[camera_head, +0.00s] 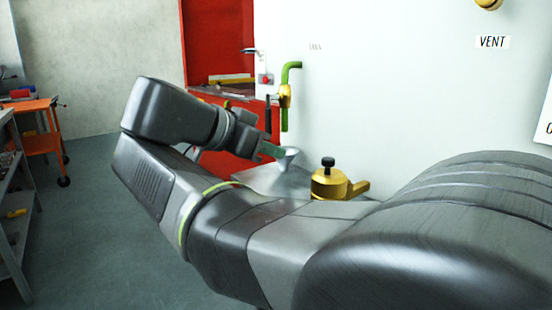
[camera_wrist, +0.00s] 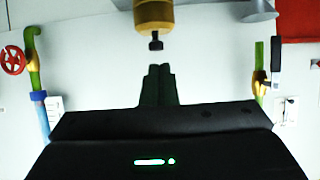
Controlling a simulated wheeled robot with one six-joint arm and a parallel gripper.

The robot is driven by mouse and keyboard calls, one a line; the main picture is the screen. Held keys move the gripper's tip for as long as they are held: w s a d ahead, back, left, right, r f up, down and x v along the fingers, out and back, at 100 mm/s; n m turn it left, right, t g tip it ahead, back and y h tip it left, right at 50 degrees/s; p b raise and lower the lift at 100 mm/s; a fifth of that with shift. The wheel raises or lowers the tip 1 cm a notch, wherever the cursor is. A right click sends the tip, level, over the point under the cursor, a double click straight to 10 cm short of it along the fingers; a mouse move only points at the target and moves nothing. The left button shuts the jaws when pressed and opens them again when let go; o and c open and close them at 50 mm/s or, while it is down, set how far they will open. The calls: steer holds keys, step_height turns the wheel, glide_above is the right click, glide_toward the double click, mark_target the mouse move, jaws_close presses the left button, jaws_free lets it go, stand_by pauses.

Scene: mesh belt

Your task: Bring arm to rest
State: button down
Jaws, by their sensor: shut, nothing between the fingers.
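My arm reaches across the head view, bent at the elbow, with my gripper (camera_head: 271,150) out over a grey metal surface in front of the white wall. In the wrist view my gripper's dark fingers (camera_wrist: 158,75) are together with nothing between them. A brass fitting with a black knob (camera_head: 328,183) stands to the right of the gripper in the head view. In the wrist view a brass body with a black stem (camera_wrist: 154,18) lies just beyond the fingertips, with a visible gap in the picture.
A small grey funnel-shaped piece (camera_head: 288,157) is close by the gripper. A green pipe with a brass valve (camera_head: 286,95) runs up the white wall. A red-framed opening (camera_head: 210,45) is behind. An orange cart (camera_head: 38,135) and grey shelf stand left; the floor between is clear.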

steer(key=b, duration=0.2)
glide_above(317, 175)
steer(key=s+a, duration=0.3)
step_height(317, 175, down, 2)
steer(key=f+b, duration=0.1)
steer(key=f, duration=0.2)
steer(key=w+f+b, duration=0.1)
steer(key=shift+d+f+b, duration=0.2)
steer(key=shift+f+b, duration=0.1)
steer(key=shift+f, duration=0.05)
steer(key=r+p, duration=0.1)
steer(key=p, duration=0.1)
steer(key=w+d+r+p, duration=0.1)
steer(key=p, duration=0.1)
steer(key=shift+d+r+p, duration=0.2)
steer(key=shift+r+p, duration=0.1)
steer(key=shift+p, duration=0.1)
steer(key=shift+f, duration=0.1)
